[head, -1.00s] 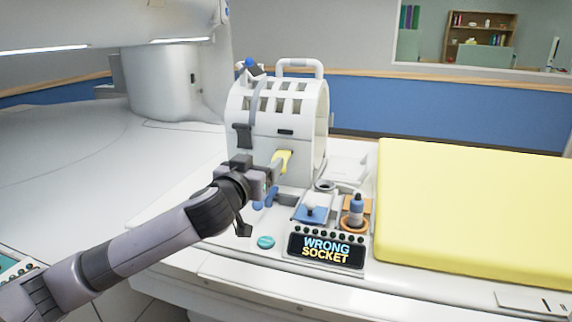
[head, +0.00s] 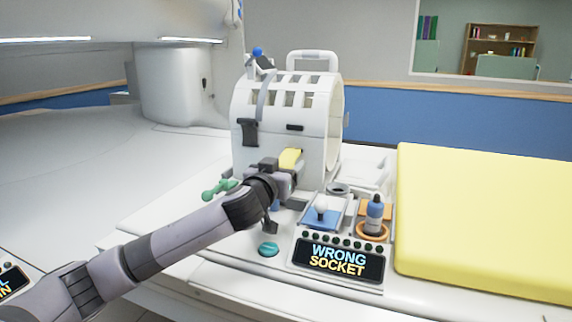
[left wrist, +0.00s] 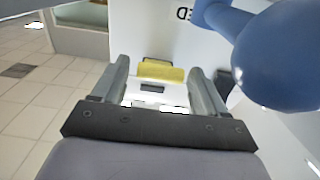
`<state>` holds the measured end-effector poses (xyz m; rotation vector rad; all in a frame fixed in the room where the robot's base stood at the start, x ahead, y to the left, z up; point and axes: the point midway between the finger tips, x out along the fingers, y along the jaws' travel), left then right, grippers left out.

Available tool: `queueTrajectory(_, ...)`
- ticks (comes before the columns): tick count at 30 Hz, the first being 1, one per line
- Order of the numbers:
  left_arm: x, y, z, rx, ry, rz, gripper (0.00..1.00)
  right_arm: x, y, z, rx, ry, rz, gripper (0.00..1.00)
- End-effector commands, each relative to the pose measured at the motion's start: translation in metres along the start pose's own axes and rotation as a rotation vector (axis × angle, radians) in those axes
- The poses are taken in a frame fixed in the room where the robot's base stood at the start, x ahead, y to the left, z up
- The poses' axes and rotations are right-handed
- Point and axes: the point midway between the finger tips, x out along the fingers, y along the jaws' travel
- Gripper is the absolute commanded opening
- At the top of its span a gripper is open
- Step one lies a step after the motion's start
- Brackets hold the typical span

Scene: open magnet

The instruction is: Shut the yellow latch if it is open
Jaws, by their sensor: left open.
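The yellow latch (head: 290,158) is on the lower front of the white slotted cylinder housing (head: 285,115). My left gripper (head: 288,177) is just below and in front of it in the head view, hiding part of that area. In the left wrist view the latch (left wrist: 162,71) shows as a yellow bar across the white face, between and just beyond my open fingers (left wrist: 160,85). A dark slot lies below it. I see no clear contact. Whether the latch is fully shut, I cannot tell. My right gripper is out of view.
A blue ball-ended handle (left wrist: 275,60) is close on the right in the left wrist view. A green lever (head: 218,189) sits left of my gripper. A "WRONG SOCKET" display (head: 338,260), a bottle (head: 374,214) and a yellow pad (head: 485,220) lie to the right.

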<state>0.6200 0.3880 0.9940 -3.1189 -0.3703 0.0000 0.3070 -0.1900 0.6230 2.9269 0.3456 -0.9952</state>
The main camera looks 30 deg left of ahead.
Motion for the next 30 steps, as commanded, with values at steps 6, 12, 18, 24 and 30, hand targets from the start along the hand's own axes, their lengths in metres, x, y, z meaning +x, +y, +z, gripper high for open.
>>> queueTrajectory(6, 0.015, 0.001, 0.0, -0.001, 0.0, 0.0, 0.73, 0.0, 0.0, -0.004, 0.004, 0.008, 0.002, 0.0)
queueTrajectory(12, 0.018, 0.0, 0.0, -0.001, 0.0, 0.0, 0.73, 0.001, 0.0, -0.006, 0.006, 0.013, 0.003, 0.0)
queueTrajectory(18, 0.017, 0.0, 0.0, -0.001, -0.001, 0.0, 0.6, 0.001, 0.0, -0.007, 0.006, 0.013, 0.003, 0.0)
queueTrajectory(24, 0.017, 0.0, 0.0, 0.0, 0.0, 0.0, 0.0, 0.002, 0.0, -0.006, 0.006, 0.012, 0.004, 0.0)
queueTrajectory(30, 0.017, 0.0, -0.002, 0.0, -0.005, 0.0, 0.0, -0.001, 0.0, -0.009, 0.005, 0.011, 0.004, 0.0)
